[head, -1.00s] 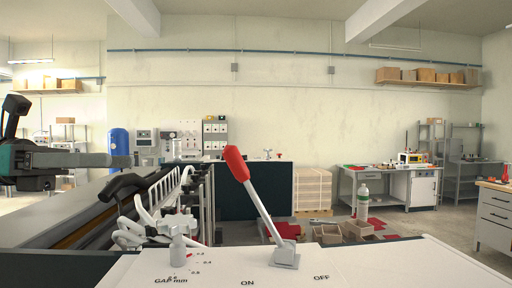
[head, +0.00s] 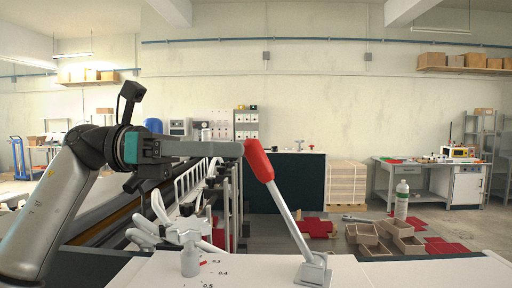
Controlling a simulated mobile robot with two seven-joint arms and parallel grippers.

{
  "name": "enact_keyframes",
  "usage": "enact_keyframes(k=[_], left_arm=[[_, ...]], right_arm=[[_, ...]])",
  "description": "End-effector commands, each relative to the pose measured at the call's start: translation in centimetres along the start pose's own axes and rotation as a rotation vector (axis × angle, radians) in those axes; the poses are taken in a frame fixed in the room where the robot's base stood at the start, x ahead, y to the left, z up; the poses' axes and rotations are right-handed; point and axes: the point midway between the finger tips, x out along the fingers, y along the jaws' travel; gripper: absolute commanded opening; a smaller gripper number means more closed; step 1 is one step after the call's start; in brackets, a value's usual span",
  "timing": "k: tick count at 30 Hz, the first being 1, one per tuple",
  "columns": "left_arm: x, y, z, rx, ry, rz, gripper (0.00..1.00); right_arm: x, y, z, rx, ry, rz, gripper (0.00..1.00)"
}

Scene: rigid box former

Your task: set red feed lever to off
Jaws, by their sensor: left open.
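The red feed lever has a red grip (head: 258,160) on a pale metal shaft (head: 289,219). It tilts to the left from its base plate (head: 314,270) on the white panel. My left gripper (head: 238,149) reaches in from the left with its long grey fingers pointing right. Its jaws are open, and the fingertips end right beside the top of the red grip. I cannot tell whether they touch it or whether the grip lies between them. The ON and OFF labels are out of view now. My right gripper is not in view.
A small metal knob (head: 190,259) with a printed gap scale stands on the white panel (head: 248,271), left of the lever. White curved handles (head: 170,227) lie behind it. Open cartons (head: 403,237) and a white bottle (head: 401,198) stand on the floor beyond. Space right of the lever is clear.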

Motion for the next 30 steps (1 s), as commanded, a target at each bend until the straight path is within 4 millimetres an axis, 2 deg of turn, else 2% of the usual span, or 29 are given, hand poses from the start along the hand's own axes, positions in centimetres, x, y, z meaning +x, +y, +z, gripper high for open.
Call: enact_keyframes(k=[3, 7, 19, 30], left_arm=[[2.0, 0.0, 0.0, -0.001, 0.0, -0.002, 0.6], [3.4, 0.0, 0.0, 0.0, 0.0, -0.001, 0.6], [4.1, 0.0, 0.0, -0.001, -0.001, 0.0, 0.6], [4.0, 0.0, 0.0, -0.001, -0.001, 0.001, 0.18]], right_arm=[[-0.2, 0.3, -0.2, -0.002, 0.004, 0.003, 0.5], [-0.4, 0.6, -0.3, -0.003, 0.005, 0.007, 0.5], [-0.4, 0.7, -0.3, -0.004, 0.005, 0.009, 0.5], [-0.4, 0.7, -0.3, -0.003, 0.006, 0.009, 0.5]])
